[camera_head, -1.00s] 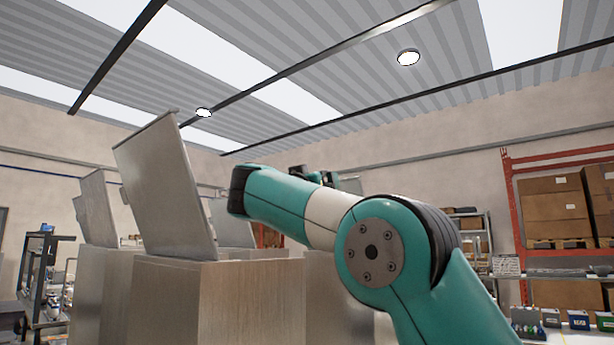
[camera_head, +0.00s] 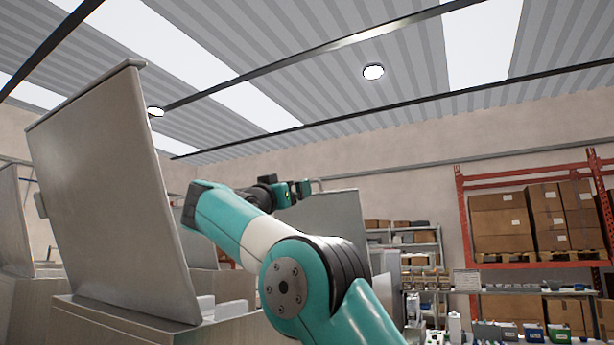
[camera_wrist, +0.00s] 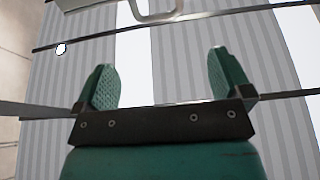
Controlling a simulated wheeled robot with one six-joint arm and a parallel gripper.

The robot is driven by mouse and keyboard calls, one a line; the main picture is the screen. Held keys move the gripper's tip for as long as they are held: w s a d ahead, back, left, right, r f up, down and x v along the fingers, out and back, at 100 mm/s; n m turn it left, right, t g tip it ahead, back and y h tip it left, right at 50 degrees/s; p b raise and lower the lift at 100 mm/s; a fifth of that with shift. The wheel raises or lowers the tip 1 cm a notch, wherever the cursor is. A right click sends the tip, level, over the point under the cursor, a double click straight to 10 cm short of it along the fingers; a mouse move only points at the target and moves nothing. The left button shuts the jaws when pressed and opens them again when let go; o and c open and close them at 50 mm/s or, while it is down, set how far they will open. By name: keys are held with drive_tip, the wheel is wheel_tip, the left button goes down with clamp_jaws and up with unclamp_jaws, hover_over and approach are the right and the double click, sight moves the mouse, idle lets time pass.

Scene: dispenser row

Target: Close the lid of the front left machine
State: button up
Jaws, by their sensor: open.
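The nearest machine (camera_head: 80,318), at the left in the head view, has its big grey lid (camera_head: 105,200) standing raised and tilted back. I take it for the front left machine; its lower body is cut off by the frame. My gripper (camera_head: 303,188) is right of this lid, apart from it in the picture, at the end of my raised arm. In the wrist view my gripper (camera_wrist: 163,78) has its two green fingers wide apart with nothing between them. A pale piece with a loop (camera_wrist: 155,10) crosses the top there; I cannot tell what it belongs to.
Another raised lid (camera_head: 335,232) stands behind my arm, and one more (camera_head: 14,222) at the far left edge. A red rack with cardboard boxes (camera_head: 500,222) and shelves with small goods (camera_head: 410,245) stand at the right back. Open air lies above the machines.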

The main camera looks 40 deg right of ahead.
drive_tip(key=shift+p+x, duration=3.75)
drive_tip(key=shift+x, duration=2.55)
drive_tip(key=shift+f, duration=0.15)
